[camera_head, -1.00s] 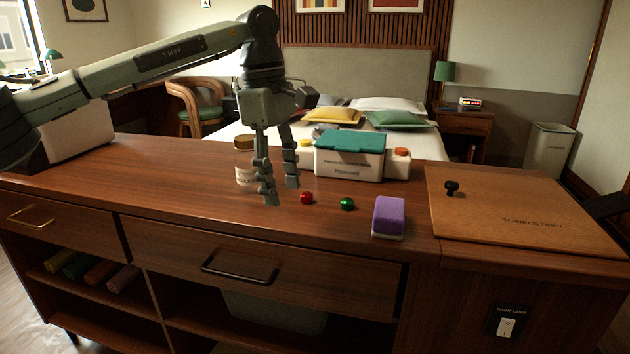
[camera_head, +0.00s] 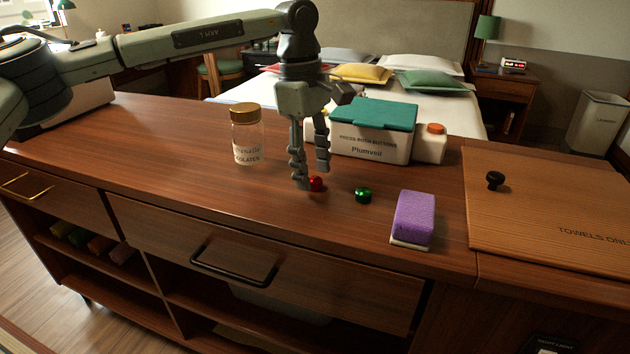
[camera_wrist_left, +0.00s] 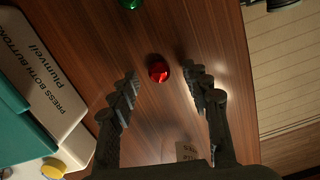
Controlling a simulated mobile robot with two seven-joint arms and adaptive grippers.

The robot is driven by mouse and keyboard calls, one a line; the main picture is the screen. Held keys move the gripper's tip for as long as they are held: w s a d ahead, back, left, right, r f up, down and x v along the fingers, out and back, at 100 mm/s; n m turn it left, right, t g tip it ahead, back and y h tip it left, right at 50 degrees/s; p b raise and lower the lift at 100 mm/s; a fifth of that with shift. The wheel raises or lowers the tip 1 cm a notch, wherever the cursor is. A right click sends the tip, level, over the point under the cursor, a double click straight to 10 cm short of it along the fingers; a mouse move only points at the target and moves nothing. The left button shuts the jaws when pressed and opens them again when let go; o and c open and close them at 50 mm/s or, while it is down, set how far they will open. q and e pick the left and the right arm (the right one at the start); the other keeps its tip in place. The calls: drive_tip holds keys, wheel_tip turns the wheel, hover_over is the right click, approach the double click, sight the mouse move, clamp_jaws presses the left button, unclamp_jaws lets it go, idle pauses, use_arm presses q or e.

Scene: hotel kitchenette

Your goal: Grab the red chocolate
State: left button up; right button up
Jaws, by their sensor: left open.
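The red chocolate (camera_head: 316,184) is a small shiny round piece on the brown wooden counter. It also shows in the left wrist view (camera_wrist_left: 158,71), lying ahead between the lines of the two fingers. My left gripper (camera_head: 308,180) points down close by the red chocolate, its fingers apart and partly in front of it. In the left wrist view the left gripper (camera_wrist_left: 164,85) is open with nothing between its fingers. I cannot tell from these frames how high the fingertips are above the counter. My right gripper is not in view.
A green chocolate (camera_head: 363,195) lies right of the red one, then a purple sponge (camera_head: 414,215). A glass jar (camera_head: 247,140) with a gold lid stands left. A white box with a teal lid (camera_head: 374,115) stands behind. A wooden board (camera_head: 545,205) lies at right.

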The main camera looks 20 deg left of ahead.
use_arm(q)
drive_tip(key=shift+f, duration=0.6)
drive_tip(key=c, duration=0.9)
drive_tip(key=shift+r, duration=0.2)
